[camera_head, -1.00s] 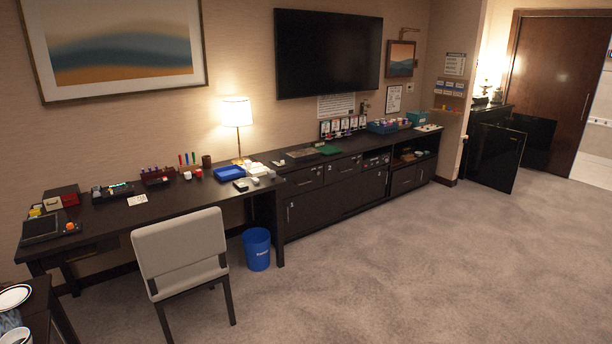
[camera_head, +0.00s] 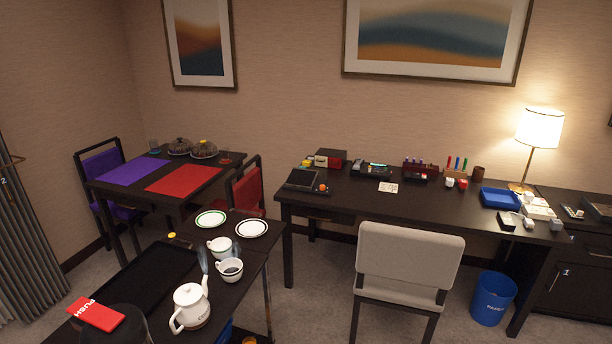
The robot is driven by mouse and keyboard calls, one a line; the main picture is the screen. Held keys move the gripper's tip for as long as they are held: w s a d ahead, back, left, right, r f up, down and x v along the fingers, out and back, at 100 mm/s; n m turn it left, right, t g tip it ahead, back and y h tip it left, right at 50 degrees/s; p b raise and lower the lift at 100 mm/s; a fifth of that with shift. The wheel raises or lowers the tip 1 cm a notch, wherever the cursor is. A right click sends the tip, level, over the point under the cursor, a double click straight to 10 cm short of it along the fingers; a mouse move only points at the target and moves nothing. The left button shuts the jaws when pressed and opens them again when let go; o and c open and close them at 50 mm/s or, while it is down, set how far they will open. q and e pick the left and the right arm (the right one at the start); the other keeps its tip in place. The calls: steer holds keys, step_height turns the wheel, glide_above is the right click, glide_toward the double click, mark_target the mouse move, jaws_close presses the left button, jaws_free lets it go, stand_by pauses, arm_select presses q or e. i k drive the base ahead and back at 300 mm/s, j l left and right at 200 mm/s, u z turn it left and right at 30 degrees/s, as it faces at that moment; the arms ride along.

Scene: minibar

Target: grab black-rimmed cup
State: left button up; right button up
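Two white cups stand on the dark table at the lower middle left. The nearer cup (camera_head: 230,270) has a dark rim that looks black and holds dark liquid, with steam above it. The farther cup (camera_head: 219,247) touches or nearly touches it in the picture; its rim looks greenish, but is small and hard to tell. Neither of my grippers is in view.
A white teapot (camera_head: 191,306) stands just in front of the cups. A green-rimmed plate (camera_head: 211,218) and a dark-rimmed plate (camera_head: 252,229) lie behind them. A black tray (camera_head: 150,277) and a red "PUSH" block (camera_head: 96,314) are left. A chair (camera_head: 408,262) stands right.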

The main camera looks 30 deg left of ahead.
mark_target(231, 270)
steer(key=i+l+u, duration=0.1)
steer(key=u, duration=0.35)
steer(key=i+l+u, duration=0.2)
steer(key=u, duration=0.3)
steer(key=i+l+u, duration=0.25)
steer(key=u, duration=0.2)
steer(key=i+l+u, duration=0.15)
steer(key=u, duration=0.25)
steer(key=i+l+u, duration=0.1)
steer(key=l+u, duration=0.3)
steer(key=i+l+u, duration=0.1)
steer(key=u, duration=0.35)
steer(key=i+l+u, duration=0.1)
steer(key=l+u, duration=0.8)
steer(key=k+l, duration=0.05)
steer(key=l, duration=0.05)
